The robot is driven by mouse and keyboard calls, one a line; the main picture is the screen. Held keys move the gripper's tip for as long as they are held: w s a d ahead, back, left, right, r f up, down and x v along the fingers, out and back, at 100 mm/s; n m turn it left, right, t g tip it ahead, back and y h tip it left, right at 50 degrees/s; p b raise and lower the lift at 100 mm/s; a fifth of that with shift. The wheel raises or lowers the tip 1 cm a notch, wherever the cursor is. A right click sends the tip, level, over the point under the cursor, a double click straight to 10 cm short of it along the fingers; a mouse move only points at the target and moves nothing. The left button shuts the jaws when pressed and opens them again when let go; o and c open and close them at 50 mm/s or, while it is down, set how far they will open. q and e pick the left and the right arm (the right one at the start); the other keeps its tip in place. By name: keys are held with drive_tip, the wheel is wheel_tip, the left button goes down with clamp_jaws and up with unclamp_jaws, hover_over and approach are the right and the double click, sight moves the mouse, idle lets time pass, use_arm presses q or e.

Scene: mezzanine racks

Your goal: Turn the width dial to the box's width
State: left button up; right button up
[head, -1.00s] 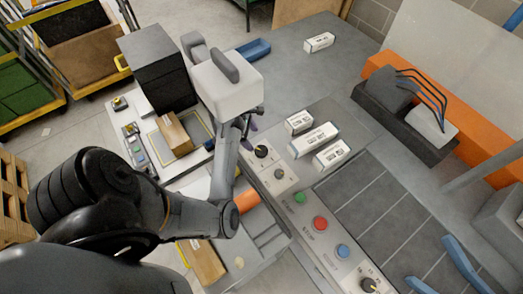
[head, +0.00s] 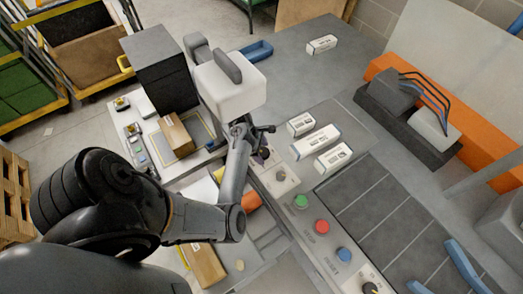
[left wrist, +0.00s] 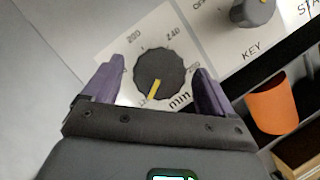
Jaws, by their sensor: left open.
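The width dial (left wrist: 158,75) is a dark round knob with a yellow pointer on a white plate marked 200, 240 and mm. Its pointer aims down and slightly left in the left wrist view. My left gripper (left wrist: 155,68) is open, with its purple fingers on either side of the dial; I cannot tell whether they touch it. In the head view my left gripper (head: 262,146) covers most of the dial. A brown cardboard box (head: 175,135) lies on the yellow-outlined platform at left; its width is not readable. My right gripper is not in view.
The key switch (left wrist: 255,12) sits beside the dial. Green (head: 300,201), red (head: 322,227) and blue (head: 344,254) buttons run along the panel. White labelled cartons (head: 316,141) lie behind it. An orange object (left wrist: 273,107) is below the panel edge.

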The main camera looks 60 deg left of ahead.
use_arm(q)
drive_tip(key=c, duration=1.1)
drive_tip(key=shift+o, duration=0.2)
drive_tip(key=shift+r, duration=0.1)
drive_tip(key=m+p, duration=0.2)
drive_tip(key=shift+a+r+g+h+p, duration=0.1)
drive_tip(key=shift+r+g+h+p, duration=0.05)
drive_tip(key=shift+g+h+p, duration=0.2)
drive_tip(key=m+p, duration=0.2)
drive_tip(key=m, duration=0.1)
drive_tip(key=shift+w+g+h, duration=0.1)
drive_tip(key=shift+g+h, duration=0.25)
drive_tip(key=m+g+p, duration=0.1)
drive_tip(key=m, duration=0.2)
drive_tip(key=shift+w+m+p, duration=0.1)
drive_tip(key=shift+m+p, duration=0.2)
drive_tip(key=shift+w+f+m+g+p, duration=0.15)
drive_tip(key=shift+m+g+p, duration=0.25)
drive_tip(key=shift+m+g, duration=0.75)
drive_tip(key=shift+f+m+t, duration=0.1)
drive_tip(key=shift+m+t, duration=0.25)
drive_tip(key=shift+m, duration=0.2)
drive_tip(key=o, duration=1.1)
drive_tip(key=shift+c, duration=0.2)
